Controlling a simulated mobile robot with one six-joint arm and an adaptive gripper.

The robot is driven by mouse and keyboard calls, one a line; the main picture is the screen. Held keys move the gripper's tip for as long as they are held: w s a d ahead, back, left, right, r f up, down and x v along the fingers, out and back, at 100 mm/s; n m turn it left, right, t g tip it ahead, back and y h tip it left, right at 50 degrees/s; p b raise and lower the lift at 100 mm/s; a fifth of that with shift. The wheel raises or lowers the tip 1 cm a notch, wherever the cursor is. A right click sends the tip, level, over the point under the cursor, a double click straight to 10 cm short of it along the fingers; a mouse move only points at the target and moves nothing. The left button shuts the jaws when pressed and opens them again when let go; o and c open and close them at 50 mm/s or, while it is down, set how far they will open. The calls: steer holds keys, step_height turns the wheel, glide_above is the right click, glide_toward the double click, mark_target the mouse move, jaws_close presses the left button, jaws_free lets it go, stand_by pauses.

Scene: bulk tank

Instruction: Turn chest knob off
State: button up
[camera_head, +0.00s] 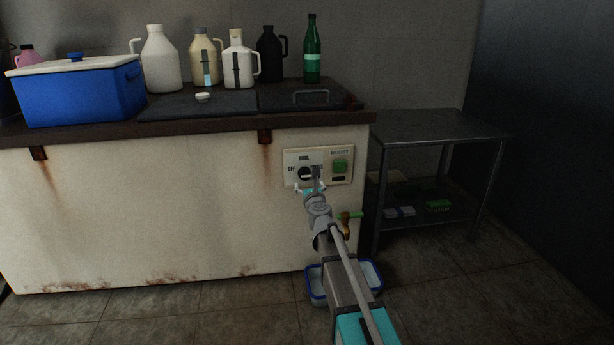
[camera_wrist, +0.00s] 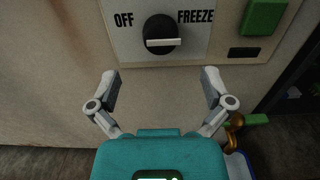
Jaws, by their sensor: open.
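The chest knob (camera_wrist: 161,27) is a round black dial with a pale, roughly horizontal bar across it. It sits on a white panel (camera_wrist: 185,50) between the words OFF and FREEZE; I cannot tell which mark it is set to. In the head view the knob (camera_head: 304,173) shows at the chest's front right, partly covered by my gripper, with COOL above it. My gripper (camera_wrist: 160,82) is open and empty in front of the panel. Its two fingers are spread wide, below the knob in the wrist view and apart from it. In the head view my gripper (camera_head: 312,186) overlaps the panel.
A green button (camera_head: 340,166) is right of the knob. A tap with a green handle (camera_head: 350,215) sticks out below, above a blue-rimmed tub (camera_head: 316,296). A blue cooler (camera_head: 80,95), jugs and a green bottle (camera_head: 312,52) stand on the chest. A metal table (camera_head: 420,125) is at right.

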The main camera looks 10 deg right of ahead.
mark_target(306, 175)
steer(key=w, duration=0.7)
steer(key=shift+w, duration=0.3)
steer(key=shift+c, duration=0.3)
steer(key=c, duration=1.1)
